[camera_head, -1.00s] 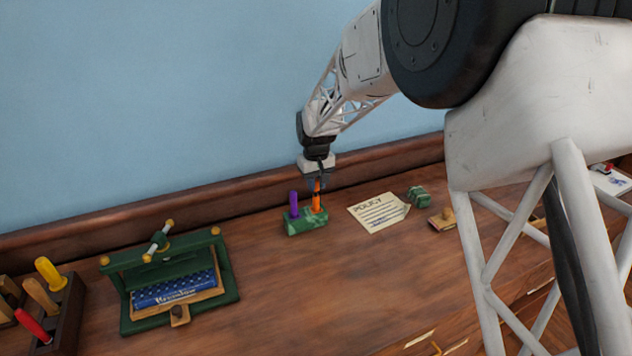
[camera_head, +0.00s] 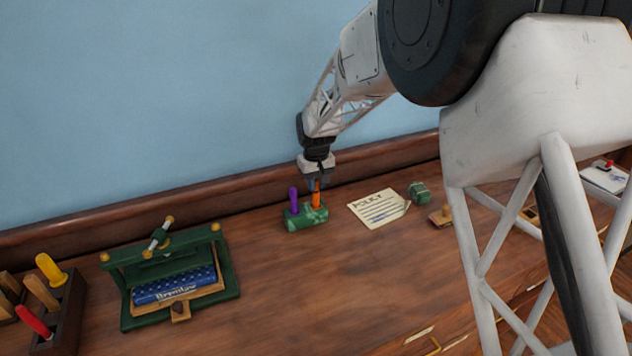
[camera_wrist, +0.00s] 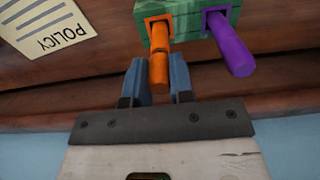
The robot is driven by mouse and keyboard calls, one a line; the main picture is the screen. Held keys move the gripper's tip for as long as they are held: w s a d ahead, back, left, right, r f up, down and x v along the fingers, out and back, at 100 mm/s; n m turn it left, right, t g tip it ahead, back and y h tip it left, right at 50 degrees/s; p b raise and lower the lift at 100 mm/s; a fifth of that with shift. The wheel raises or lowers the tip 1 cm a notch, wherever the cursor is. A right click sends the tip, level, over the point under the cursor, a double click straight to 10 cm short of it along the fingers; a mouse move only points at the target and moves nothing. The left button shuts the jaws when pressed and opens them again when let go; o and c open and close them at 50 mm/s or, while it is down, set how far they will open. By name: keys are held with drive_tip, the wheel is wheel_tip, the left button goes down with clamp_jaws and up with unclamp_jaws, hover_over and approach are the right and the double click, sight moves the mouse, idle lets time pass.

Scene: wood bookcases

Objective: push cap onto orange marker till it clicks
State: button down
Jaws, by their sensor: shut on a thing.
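The orange marker (camera_wrist: 158,35) stands upright in a green block holder (camera_head: 306,222), beside a purple marker (camera_head: 294,200). An orange cap (camera_wrist: 158,68) is on the marker's upper end, in line with it. A thin seam shows between cap and marker; I cannot tell whether the cap is fully seated. My gripper (camera_wrist: 157,80) points down over the holder, with its two blue-grey fingers shut on the cap from both sides. In the head view my gripper (camera_head: 318,184) partly hides the cap.
A policy sheet (camera_head: 378,208) lies right of the holder, with a small green object (camera_head: 418,191) and a wooden stamp (camera_head: 441,216) beyond. A green press (camera_head: 170,275) and a tool rack (camera_head: 60,310) stand left. The desk front is clear.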

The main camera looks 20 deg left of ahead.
drive_tip(key=shift+f, duration=0.55)
idle(0.4)
drive_tip(key=shift+c, duration=2.2)
unclamp_jaws()
drive_tip(key=shift+r, duration=0.15)
drive_tip(key=shift+r, duration=3.4)
drive_tip(key=shift+d, duration=0.1)
